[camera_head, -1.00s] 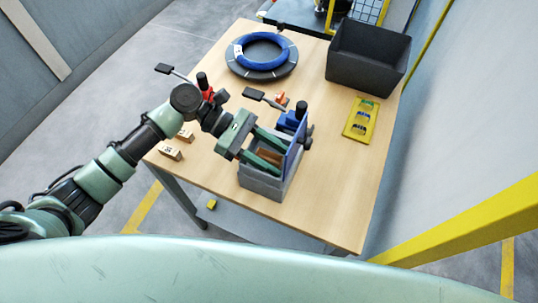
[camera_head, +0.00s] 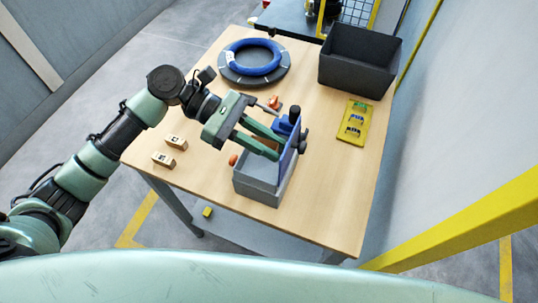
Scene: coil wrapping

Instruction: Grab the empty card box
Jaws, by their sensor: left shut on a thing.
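My left gripper (camera_head: 280,149) reaches in from the left, over a grey open-topped box (camera_head: 262,188) near the middle of the table. Its two green fingers stand apart at the box's upper part. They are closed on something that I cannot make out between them. An upright blue panel (camera_head: 288,160) stands at the box's right side, just past the fingertips. Two small tan boxes (camera_head: 176,142) (camera_head: 163,159) lie on the table at the left edge. I cannot tell which thing is the empty card box. My right gripper is not in view.
A blue coil (camera_head: 252,56) lies on a dark round plate at the back of the wooden table (camera_head: 320,190). A large black bin (camera_head: 355,75) stands back right, with a yellow tray (camera_head: 353,123) in front of it. The front right of the table is clear.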

